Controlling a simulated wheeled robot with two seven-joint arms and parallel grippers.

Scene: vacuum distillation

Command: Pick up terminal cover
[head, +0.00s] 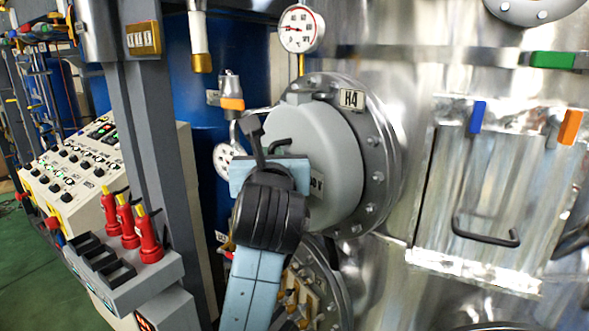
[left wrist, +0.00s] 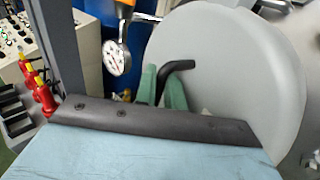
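The terminal cover (head: 335,165) is a large light grey round cap on a bolted flange marked H4 on the steel vessel. It fills the right of the left wrist view (left wrist: 235,80). Its black bent handle (left wrist: 178,67) stands out from its face. My left gripper (head: 268,145) is in front of the cover's left part. In the left wrist view, its green fingers (left wrist: 161,90) lie on either side of the handle's lower part. I cannot tell whether they press on it. My right gripper is not in view.
Below is another flange (head: 335,290) with brass-coloured terminals. A gauge (head: 300,28) is above and another gauge (head: 228,160) is left of the cover. Red tools (head: 148,235) stand in a grey holder by a post. A hatch with a black handle (head: 485,237) is at right.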

